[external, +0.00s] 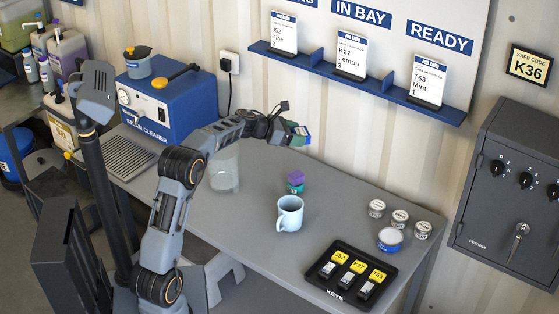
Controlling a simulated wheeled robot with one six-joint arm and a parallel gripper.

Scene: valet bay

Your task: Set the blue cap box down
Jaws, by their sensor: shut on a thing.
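My gripper (287,124) is shut on a small box with blue and green parts (300,134), which I take as the blue cap box. It holds the box in the air above the back of the grey table (245,235), tilted, clear of the tabletop. The gripper's fingers are small in this view and partly hide the box. Below, a small stack of purple and teal blocks (296,182) stands on the table behind a light blue mug (290,214).
A clear container (224,172) stands left of the mug, near my arm. Several small round tins (400,218), a blue tub with a white top (390,239) and a black key tray (346,288) occupy the right side. A blue steam cleaner (165,103) stands at left. The front middle is free.

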